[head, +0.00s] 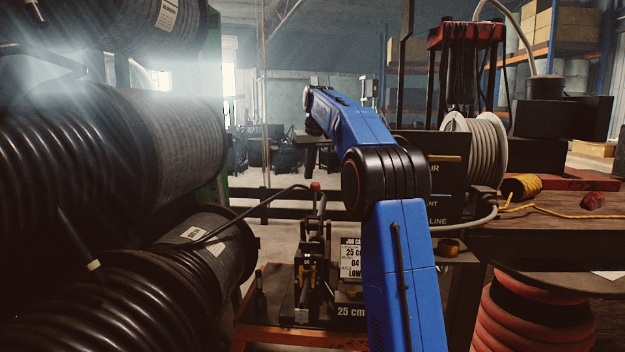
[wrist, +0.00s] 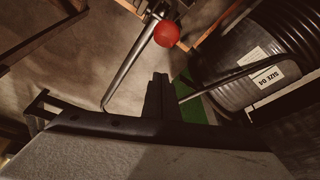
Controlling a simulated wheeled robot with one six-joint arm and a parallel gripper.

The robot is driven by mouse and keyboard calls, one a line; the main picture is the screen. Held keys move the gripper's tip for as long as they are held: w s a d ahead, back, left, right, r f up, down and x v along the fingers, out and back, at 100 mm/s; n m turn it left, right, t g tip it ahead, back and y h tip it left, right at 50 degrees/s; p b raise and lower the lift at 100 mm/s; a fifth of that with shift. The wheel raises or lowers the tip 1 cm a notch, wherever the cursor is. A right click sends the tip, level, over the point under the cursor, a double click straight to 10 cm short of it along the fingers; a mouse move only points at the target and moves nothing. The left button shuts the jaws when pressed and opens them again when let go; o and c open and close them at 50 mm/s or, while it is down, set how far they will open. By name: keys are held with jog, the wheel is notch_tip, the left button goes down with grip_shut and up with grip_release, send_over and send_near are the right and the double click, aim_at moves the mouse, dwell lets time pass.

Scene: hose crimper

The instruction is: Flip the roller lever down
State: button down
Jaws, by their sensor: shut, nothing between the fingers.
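The roller lever's red ball knob (head: 316,186) stands at the top of the hose crimper (head: 311,275) in the head view. The lever looks raised, with its rod running down from the knob. In the wrist view the red knob (wrist: 167,34) is near the top, and a metal rod (wrist: 130,65) slopes from beside it to the lower left. My gripper (wrist: 160,82) is shut and empty, with its fingertips below the knob in the picture and apart from it. In the head view I cannot make out the fingers clearly.
Large black hose reels (head: 150,130) fill the left side. A thin dark hose (head: 255,208) runs from them towards the crimper. A sign (head: 351,258) stands beside the crimper. Open floor lies beyond.

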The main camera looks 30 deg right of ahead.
jog(key=shift+s+a+f, duration=0.1)
jog(key=shift+s+f, duration=0.4)
jog(key=shift+s, duration=0.35)
jog(key=shift+s+a+f, duration=0.1)
jog(key=shift+s+f, duration=0.4)
jog(key=shift+s, duration=0.3)
